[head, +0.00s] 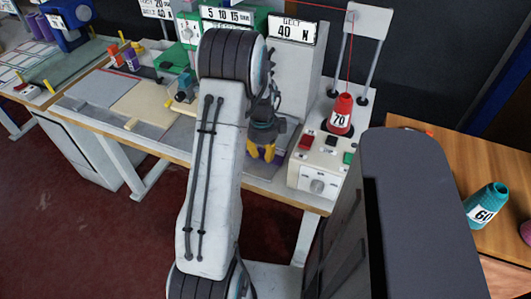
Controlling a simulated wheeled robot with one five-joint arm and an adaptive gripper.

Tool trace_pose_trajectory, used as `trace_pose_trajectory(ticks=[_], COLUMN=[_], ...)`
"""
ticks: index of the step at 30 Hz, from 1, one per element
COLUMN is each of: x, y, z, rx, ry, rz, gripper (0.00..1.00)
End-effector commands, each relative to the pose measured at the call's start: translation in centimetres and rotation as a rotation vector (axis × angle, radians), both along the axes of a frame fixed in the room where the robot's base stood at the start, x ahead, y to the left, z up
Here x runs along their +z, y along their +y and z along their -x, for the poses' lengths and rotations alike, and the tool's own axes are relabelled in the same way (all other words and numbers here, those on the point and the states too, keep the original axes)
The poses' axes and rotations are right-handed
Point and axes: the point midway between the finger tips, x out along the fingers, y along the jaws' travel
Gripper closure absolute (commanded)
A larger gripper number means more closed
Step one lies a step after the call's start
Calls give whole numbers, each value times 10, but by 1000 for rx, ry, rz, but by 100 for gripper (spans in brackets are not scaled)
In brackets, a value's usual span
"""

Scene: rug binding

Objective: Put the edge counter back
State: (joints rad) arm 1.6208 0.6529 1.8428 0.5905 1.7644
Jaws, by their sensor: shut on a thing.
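My gripper (262,148) is beyond my arm, pointing down in front of the machine with the "BELT 40 N" sign. Its yellow fingertips are shut on a small, dark purple thing (279,157), of which only a little shows at the fingers. I cannot tell for sure whether this is the edge counter. It appears to be low over the bench's front part, and I cannot tell whether it touches the surface. My arm hides part of the bench to the left of the gripper.
A teal cone marked 60 (486,205) is on the wooden table (450,165).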

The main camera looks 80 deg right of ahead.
Motion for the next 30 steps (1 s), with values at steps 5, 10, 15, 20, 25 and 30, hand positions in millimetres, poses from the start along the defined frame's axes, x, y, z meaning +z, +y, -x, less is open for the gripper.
trace_pose_trajectory(ticks=[5,10,15,20,25,30], x=[-1,-2,-2,-2,2,22], y=[0,0,0,0,0,0], z=[0,0,0,0,0,0], rx=[0,0,0,0,0,1], ry=[0,0,0,0,0,0], rz=[0,0,0,0,0,4], gripper=[100,67,54,54,54,54])
